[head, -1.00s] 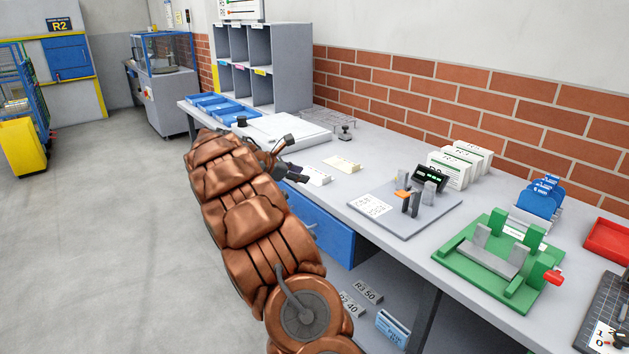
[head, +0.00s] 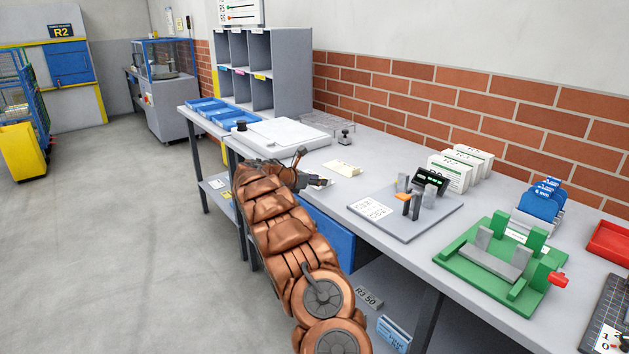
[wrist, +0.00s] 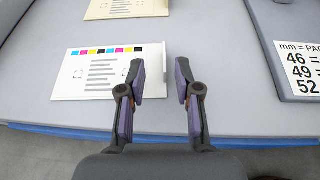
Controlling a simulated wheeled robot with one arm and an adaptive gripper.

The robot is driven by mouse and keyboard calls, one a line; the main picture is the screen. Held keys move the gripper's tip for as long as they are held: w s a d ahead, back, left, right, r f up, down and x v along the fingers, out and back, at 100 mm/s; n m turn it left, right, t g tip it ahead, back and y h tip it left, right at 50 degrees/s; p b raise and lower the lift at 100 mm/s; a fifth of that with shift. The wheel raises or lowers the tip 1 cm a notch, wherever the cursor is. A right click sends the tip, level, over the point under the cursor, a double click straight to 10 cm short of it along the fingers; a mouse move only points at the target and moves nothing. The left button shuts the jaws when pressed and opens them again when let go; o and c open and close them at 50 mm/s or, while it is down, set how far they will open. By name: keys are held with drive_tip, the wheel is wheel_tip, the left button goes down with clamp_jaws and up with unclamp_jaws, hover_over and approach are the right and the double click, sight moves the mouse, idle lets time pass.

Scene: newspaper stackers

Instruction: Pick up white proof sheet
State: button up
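The white proof sheet (wrist: 85,75) lies flat near the front edge of the grey bench, with a row of colour patches and grey text lines. My gripper (wrist: 158,85) is open and empty in the wrist view. Its left finger overlaps the right part of the sheet in that view, and its right finger is over bare bench. I cannot tell how high the fingers are above the surface. In the head view my gripper (head: 318,181) covers most of the sheet.
A cream sheet (head: 343,167) lies just behind, also in the wrist view (wrist: 127,9). A grey board with a printed number card (head: 372,208) is to the right. A white slab (head: 285,134) lies to the left. A green fixture (head: 497,265) stands farther right.

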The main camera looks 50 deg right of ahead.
sight(325, 188)
drive_tip(key=d, duration=0.1)
drive_tip(key=s+d, duration=0.1)
drive_tip(key=shift+s+d+f+p, duration=0.2)
drive_tip(key=shift+d+p, duration=0.2)
drive_tip(key=shift+d+f, duration=0.4)
drive_tip(key=shift+d, duration=0.1)
drive_tip(key=shift+d+f, duration=0.1)
drive_tip(key=shift+d, duration=0.3)
clamp_jaws()
